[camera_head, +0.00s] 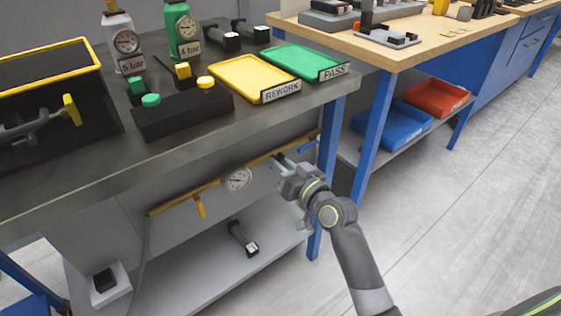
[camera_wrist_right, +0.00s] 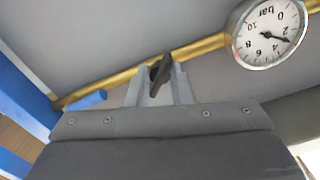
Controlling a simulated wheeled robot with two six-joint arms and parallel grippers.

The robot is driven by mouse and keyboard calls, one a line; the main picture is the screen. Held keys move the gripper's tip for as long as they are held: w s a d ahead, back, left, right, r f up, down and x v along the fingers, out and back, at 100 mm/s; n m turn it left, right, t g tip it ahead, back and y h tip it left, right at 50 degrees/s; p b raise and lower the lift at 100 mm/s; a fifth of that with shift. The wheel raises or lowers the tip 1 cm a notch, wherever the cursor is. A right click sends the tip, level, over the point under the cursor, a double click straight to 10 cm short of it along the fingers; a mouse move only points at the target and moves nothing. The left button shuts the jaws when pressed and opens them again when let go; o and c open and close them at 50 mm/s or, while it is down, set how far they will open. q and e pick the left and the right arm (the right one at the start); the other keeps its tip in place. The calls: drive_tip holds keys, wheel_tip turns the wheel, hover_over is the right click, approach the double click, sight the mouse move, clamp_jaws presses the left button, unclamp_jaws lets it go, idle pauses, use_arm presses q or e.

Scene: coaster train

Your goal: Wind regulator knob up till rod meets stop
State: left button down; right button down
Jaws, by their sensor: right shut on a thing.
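The regulator knob (camera_wrist_right: 160,76) is a dark, narrow piece in front of the brass pipe in the right wrist view. My right gripper (camera_wrist_right: 160,88) is shut on it, with one grey finger on either side. In the head view my right gripper (camera_head: 279,163) reaches under the bench edge to the pipe and hides the knob. The round pressure gauge (camera_head: 238,179) sits on the pipe to the left of it. In the wrist view the gauge (camera_wrist_right: 268,35) appears upside down, its needle between 2 and 4 bar. I cannot make out a rod or stop. My left gripper is out of view.
The brass pipe (camera_head: 170,206) has a yellow lever (camera_head: 199,207) and a blue handle (camera_head: 307,147). The grey bench top (camera_head: 60,187) overhangs it. A blue bench leg (camera_head: 326,165) stands just right of my gripper. A black tool (camera_head: 242,238) lies on the lower shelf (camera_head: 205,285).

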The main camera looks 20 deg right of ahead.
drive_tip(key=c, duration=1.3)
unclamp_jaws()
drive_tip(key=v, duration=1.7)
drive_tip(key=shift+s+d, duration=0.1)
drive_tip(key=shift+s, duration=0.15)
